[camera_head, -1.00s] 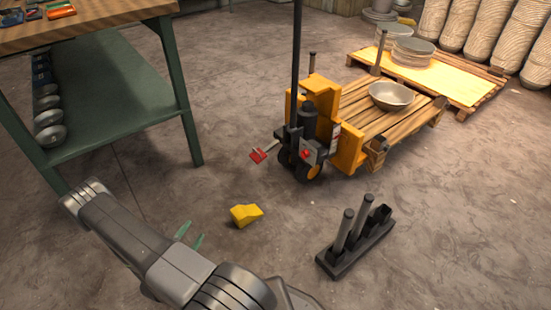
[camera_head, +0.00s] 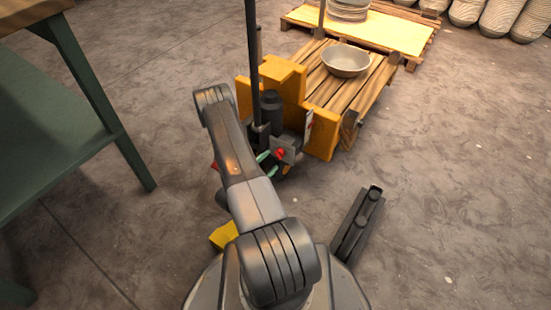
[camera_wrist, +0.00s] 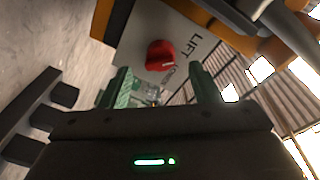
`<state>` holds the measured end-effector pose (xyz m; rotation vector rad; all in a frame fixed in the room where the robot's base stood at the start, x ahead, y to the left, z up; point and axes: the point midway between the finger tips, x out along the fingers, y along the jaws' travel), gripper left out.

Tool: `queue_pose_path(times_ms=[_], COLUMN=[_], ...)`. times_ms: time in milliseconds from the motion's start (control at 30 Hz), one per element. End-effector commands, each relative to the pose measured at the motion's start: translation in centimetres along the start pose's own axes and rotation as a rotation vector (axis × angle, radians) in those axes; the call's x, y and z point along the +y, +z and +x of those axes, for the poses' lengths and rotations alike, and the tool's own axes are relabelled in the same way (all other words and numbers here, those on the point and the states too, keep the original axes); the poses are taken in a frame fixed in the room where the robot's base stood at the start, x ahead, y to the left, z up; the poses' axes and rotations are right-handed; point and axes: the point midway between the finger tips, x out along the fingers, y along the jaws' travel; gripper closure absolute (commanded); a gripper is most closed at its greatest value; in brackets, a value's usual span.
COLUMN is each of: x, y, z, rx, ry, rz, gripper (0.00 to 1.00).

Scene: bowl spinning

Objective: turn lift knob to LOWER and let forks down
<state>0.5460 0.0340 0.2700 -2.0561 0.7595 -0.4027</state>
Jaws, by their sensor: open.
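The red lift knob (camera_wrist: 160,55) sits on a grey plate marked LIFT (camera_wrist: 190,38) in the wrist view. It also shows small and red in the head view (camera_head: 280,154), on the side of the yellow pallet jack (camera_head: 322,137). My gripper (camera_wrist: 160,85) is open, with its two green fingers on either side below the knob and apart from it. In the head view my arm partly hides the jack, and the green fingertips (camera_head: 266,160) show just left of the knob. The forks are hidden under the wooden pallet (camera_head: 365,100), which carries a metal bowl (camera_head: 346,61).
A dark rack with posts (camera_head: 358,225) stands on the floor at right. A yellow block (camera_head: 224,235) lies beside my base, partly hidden. A green workbench (camera_head: 90,85) stands at left. A pallet with stacked bowls (camera_head: 405,37) is behind.

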Motion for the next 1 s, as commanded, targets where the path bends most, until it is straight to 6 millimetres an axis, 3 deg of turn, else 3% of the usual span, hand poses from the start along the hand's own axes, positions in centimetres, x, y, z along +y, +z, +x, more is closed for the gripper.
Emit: queue_pose_path(times_ms=[300,700,767,933,1000], x=[0.1,-0.1,-0.1,-0.1,-0.1], y=[0.0,0.0,0.0,0.0,0.0], z=[3.8,4.5,4.5,4.5,4.5], rx=[0.001,0.000,0.000,0.000,0.000], ry=[-0.001,-0.002,-0.001,-0.002,-0.002], rz=[0.002,0.000,0.000,0.000,0.001], gripper=[0.43,0.43,0.51,0.84,0.86])
